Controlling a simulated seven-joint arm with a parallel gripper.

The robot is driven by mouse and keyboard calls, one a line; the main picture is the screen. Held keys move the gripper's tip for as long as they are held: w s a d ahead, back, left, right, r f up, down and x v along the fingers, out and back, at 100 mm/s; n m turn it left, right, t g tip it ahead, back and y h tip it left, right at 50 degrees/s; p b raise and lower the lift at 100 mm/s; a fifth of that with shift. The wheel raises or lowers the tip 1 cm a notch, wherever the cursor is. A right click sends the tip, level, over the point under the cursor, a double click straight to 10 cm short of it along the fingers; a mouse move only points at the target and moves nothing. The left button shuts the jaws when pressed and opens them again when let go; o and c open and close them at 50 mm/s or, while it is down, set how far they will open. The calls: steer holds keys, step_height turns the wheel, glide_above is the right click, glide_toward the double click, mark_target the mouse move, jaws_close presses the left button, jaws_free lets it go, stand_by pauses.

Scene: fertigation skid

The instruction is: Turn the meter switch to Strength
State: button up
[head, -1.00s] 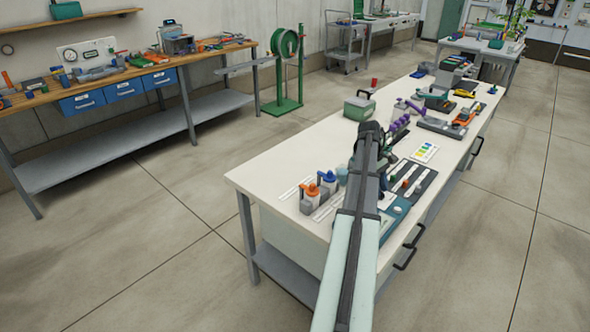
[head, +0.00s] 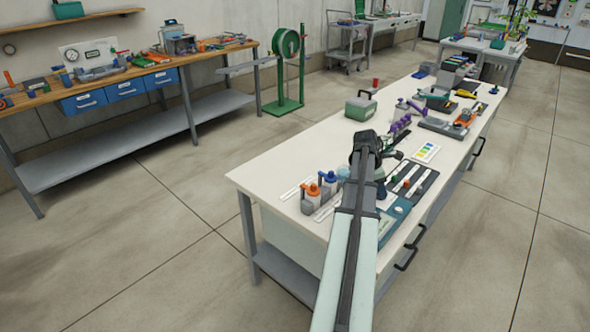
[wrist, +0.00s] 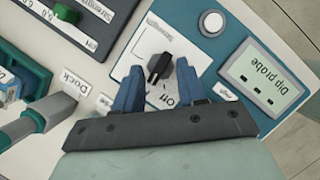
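In the wrist view the meter switch is a black knob (wrist: 159,68) on a white plate (wrist: 182,48) of the teal meter (wrist: 229,51). An "Off" label (wrist: 166,99) lies on the near side of the knob, upside down. My gripper (wrist: 160,72) is open, its two blue fingers apart, with the knob between or just beyond the tips; contact cannot be told. A label (wrist: 225,92) beside the right finger is too small to read. In the head view the teal meter (head: 397,213) is partly hidden by my arm.
A "Dip probe" display (wrist: 263,76) and a round white button (wrist: 211,23) sit right of the knob. A grey-handled item (wrist: 35,122) lies near a "Dock" label (wrist: 75,83).

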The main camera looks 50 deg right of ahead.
steer(key=w+v, duration=0.1)
steer(key=v, duration=1.2)
steer(key=w+a+f+m+t, duration=0.1)
steer(key=w, duration=0.2)
steer(key=w+a+f+m+t, duration=0.1)
steer(key=w+f, duration=0.1)
steer(key=w, duration=0.1)
steer(key=w+a+f+m+t, duration=0.1)
steer(key=w+f, duration=0.1)
steer(key=w, duration=0.2)
steer(key=shift+w+f+y, duration=0.1)
steer(key=shift+y, duration=0.2)
steer(key=w+a+f+m+t+y, duration=0.1)
steer(key=w+a+f+m+t, duration=0.1)
steer(key=w, duration=0.4)
steer(key=w+a+f+m+t, duration=0.2)
steer(key=w+a+f+m, duration=0.1)
steer(key=w, duration=0.4)
steer(key=shift+a+m+y, duration=0.4)
steer(key=shift+a, duration=0.4)
steer(key=shift+f, duration=0.1)
